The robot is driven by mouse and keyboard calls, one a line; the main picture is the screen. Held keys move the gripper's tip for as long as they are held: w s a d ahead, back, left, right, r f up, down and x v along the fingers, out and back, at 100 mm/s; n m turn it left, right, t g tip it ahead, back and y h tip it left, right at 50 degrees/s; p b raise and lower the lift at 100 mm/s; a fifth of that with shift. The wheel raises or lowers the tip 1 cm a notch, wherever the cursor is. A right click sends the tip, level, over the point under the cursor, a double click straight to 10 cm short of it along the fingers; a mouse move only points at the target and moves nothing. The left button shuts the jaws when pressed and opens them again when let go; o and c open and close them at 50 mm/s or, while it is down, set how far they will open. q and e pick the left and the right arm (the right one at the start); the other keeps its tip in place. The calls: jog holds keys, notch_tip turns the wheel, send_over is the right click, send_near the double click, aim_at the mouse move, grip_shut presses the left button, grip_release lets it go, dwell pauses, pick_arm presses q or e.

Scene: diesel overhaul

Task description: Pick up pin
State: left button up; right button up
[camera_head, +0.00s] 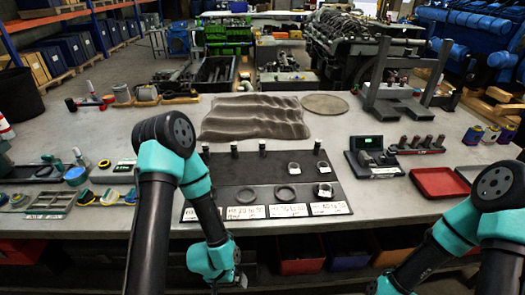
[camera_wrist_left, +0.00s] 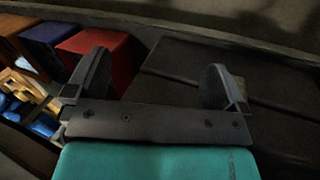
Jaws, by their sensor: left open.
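Several short dark pins stand upright along the back of a black labelled board (camera_head: 270,170), among them a left pin (camera_head: 235,149), a middle pin (camera_head: 262,147) and a right pin (camera_head: 317,146). Which one the task means cannot be told. Rings lie in front of them on the board. My left gripper (camera_head: 238,283) hangs low at the table's front edge, well in front of the pins, partly cut off by the picture's bottom. In the left wrist view my left gripper (camera_wrist_left: 155,88) has its two fingers wide apart with nothing between them. My right gripper is out of the picture.
Red bin (camera_wrist_left: 95,52) and blue bin (camera_wrist_left: 48,35) sit below the table. On the table, a digital gauge (camera_head: 375,158), red tray (camera_head: 438,183) and metal stand (camera_head: 400,85) lie right of the board. A brown cloth (camera_head: 255,117) lies behind it.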

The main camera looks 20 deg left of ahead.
pick_arm(q)
jog(key=shift+c, duration=0.5)
jog(key=c, duration=0.7)
